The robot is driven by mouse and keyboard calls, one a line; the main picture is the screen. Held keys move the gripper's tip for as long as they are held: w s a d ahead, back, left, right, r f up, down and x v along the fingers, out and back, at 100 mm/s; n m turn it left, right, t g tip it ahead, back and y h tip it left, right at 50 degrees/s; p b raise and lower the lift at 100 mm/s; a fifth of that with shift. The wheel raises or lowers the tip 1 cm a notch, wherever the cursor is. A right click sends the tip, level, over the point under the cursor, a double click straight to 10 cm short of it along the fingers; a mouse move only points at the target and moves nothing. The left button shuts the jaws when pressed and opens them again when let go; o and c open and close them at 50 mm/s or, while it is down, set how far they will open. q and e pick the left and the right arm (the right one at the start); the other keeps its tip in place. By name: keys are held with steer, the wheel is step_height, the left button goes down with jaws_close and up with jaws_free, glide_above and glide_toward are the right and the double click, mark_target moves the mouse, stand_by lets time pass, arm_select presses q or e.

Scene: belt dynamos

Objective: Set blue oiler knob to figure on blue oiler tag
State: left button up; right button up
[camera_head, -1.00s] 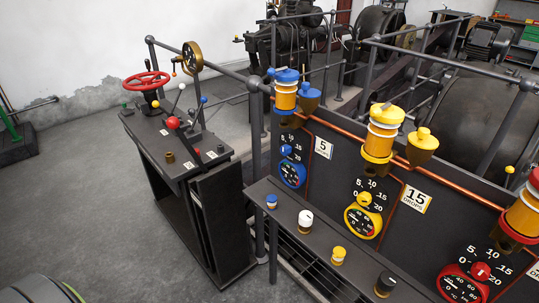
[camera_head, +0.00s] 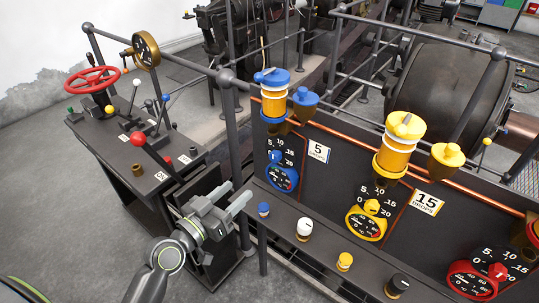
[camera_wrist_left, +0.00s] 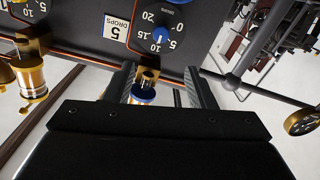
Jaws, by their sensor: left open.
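The blue oiler knob (camera_head: 274,156) sits on the upright dark panel, below the blue oiler (camera_head: 273,98) and above a round blue gauge (camera_head: 283,179). My left gripper (camera_head: 239,195) is open and empty, left of and below the knob, apart from the panel. In the wrist view its two fingers (camera_wrist_left: 160,85) point toward the panel. My right gripper is not in view.
A narrow shelf (camera_head: 325,245) with several small capped knobs runs below the panel. Yellow (camera_head: 397,145) and red stations stand to the right; the yellow tag (camera_head: 425,203) reads 15. A lever console (camera_head: 150,180) and a grey post (camera_head: 235,150) stand left.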

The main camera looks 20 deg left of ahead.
mark_target(273, 158)
arm_select(q)
steer(key=p+x, duration=0.3)
steer(key=x, duration=1.1)
steer(key=shift+a, duration=0.1)
steer(key=shift+w+d+f, duration=0.1)
steer(key=shift+w+d, duration=0.1)
steer(key=shift+w, duration=0.3)
steer(key=c, duration=1)
